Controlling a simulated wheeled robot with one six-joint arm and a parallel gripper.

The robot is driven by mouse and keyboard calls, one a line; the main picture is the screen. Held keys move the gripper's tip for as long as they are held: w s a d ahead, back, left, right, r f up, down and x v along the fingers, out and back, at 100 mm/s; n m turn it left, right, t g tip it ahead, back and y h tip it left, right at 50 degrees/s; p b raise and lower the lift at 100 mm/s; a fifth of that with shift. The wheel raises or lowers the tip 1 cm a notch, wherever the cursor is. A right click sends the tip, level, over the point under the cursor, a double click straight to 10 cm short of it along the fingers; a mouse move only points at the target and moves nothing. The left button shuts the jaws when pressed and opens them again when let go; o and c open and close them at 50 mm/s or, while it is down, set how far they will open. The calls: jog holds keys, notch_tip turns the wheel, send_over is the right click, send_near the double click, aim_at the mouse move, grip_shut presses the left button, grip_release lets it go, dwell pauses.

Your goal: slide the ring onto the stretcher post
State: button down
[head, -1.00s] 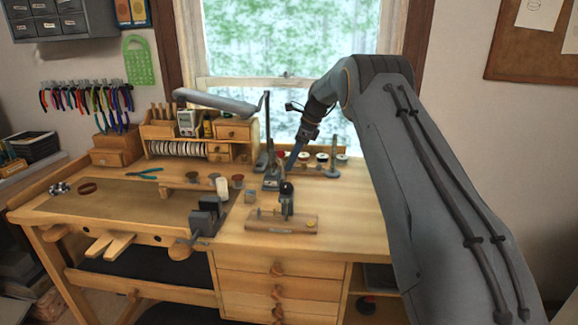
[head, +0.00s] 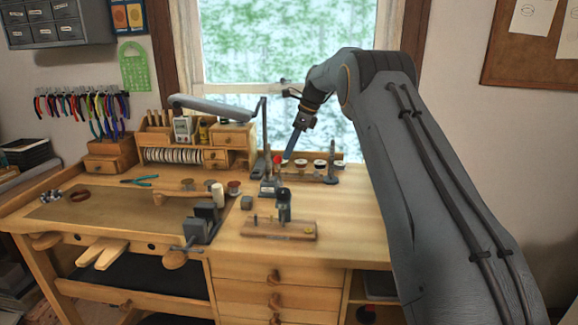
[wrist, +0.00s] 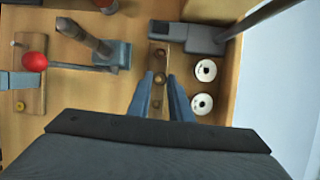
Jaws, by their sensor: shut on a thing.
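My gripper (wrist: 160,82) points down over the bench. Its blue fingers are nearly together, shut on a small dark ring (wrist: 159,80) that is hard to make out. In the head view my gripper (head: 286,160) is above the back part of the bench, and the ring is too small to see. The stretcher (wrist: 118,55) stands up and to the left of my fingertips in the wrist view, with a tapered grey post (wrist: 84,37) and a red lever ball (wrist: 34,62). The ring is apart from the post. The stretcher also shows in the head view (head: 268,188).
The grey lamp base (wrist: 203,39) and white-topped spools (wrist: 205,70) stand close by. A wooden-based tool (head: 278,231) stands nearer the front. A vise (head: 205,222) is at the bench's middle edge. The bench's right front top is clear.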

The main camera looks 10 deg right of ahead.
jog(key=s+a+r+p, duration=0.4)
jog(key=r+p, duration=0.1)
jog(key=r, duration=0.3)
jog(key=s+a+r+p, duration=0.3)
jog(key=s+r+p, duration=0.2)
jog(key=r+p, duration=0.15)
jog(key=shift+w+a+f+b, duration=0.1)
jog(key=shift+f+b, duration=0.9)
jog(key=shift+b, duration=0.25)
jog(key=shift+w+a+f+b, duration=0.1)
jog(key=shift+f+b, duration=0.9)
jog(key=shift+b, duration=0.25)
jog(key=shift+p, duration=0.45)
jog(key=shift+f, duration=1.65)
jog(key=c, duration=1.5)
grip_release()
jog(key=shift+c, duration=0.2)
